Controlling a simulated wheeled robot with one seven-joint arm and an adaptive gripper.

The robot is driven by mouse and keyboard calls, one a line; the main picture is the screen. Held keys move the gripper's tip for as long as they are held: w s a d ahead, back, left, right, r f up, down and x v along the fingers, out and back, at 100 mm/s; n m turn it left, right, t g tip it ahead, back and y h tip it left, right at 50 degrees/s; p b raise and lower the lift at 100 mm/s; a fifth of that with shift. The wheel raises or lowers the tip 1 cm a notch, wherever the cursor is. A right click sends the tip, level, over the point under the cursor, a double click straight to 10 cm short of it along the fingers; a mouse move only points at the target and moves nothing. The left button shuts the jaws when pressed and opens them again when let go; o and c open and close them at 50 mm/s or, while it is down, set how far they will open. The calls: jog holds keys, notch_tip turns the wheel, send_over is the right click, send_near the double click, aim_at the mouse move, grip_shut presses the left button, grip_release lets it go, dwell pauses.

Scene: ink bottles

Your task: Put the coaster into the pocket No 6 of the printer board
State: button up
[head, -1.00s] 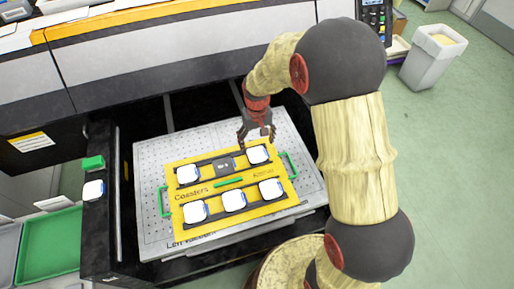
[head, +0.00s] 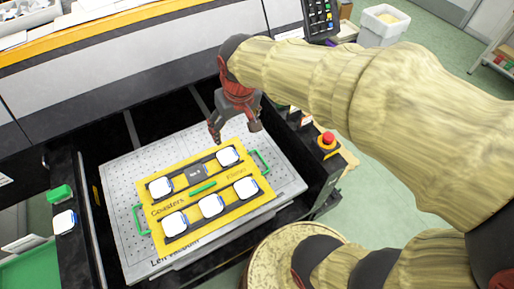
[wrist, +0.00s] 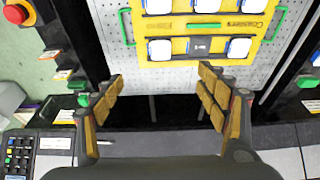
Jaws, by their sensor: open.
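The yellow printer board (head: 215,223) lies on a perforated grey plate. White coasters sit in several of its pockets; one dark pocket (head: 195,173), in the middle of the far row, is empty. Its label is too small to read surely. The pocket also shows in the wrist view (wrist: 199,45). A loose white coaster (head: 65,222) lies on the dark ledge left of the plate, and shows at the right edge of the wrist view (wrist: 316,58). My gripper (head: 235,134) is open and empty above the plate's far edge, beyond the board. Its spread fingers show in the wrist view (wrist: 160,88).
A green block (head: 60,194) sits on the ledge beside the loose coaster. A green tray (head: 35,270) is at lower left. Green handles (head: 260,161) stand at the board's ends. A red emergency button (head: 327,139) is on the right side. The printer's body (head: 140,62) rises behind.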

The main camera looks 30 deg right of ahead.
jog(key=s+r+t, duration=0.2)
jog(key=s+r, duration=0.2)
jog(key=s, duration=0.8)
jog(key=shift+s+r+t, duration=0.3)
jog(key=shift+s+r, duration=0.05)
